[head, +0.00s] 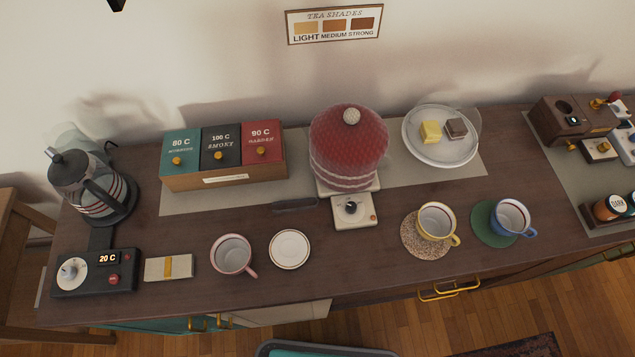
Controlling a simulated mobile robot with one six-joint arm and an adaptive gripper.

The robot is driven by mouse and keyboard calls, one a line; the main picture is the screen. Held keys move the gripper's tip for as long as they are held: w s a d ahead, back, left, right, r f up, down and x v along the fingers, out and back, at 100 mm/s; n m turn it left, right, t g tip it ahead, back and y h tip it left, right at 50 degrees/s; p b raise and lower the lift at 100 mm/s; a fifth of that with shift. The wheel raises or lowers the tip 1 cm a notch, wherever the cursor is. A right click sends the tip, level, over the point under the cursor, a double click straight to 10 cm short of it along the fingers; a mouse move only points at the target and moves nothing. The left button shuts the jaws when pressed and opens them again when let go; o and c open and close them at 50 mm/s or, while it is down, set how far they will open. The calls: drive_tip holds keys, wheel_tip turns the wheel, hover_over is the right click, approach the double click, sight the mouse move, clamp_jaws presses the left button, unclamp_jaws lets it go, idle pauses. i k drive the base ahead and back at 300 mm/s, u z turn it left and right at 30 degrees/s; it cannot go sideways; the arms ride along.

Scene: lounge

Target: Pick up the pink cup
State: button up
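The pink cup (231,256) stands upright on the dark wooden counter, left of centre and near the front edge. It is pale with a pink rim, and its handle points to the lower right. It looks empty. A small white saucer (289,249) lies just to its right, apart from it. I cannot make out my gripper in the head view.
A cream block with a yellow band (169,267) lies left of the cup. The kettle (92,187) and its control box (95,272) are further left. A tea box (224,181) stands behind. A yellow cup (435,221) and a blue cup (509,217) stand at right on coasters.

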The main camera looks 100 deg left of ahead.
sight(232, 254)
drive_tip(key=u, duration=0.35)
drive_tip(key=k, duration=1.25)
drive_tip(key=u, duration=0.45)
drive_tip(key=k, duration=1.4)
drive_tip(key=z, duration=0.2)
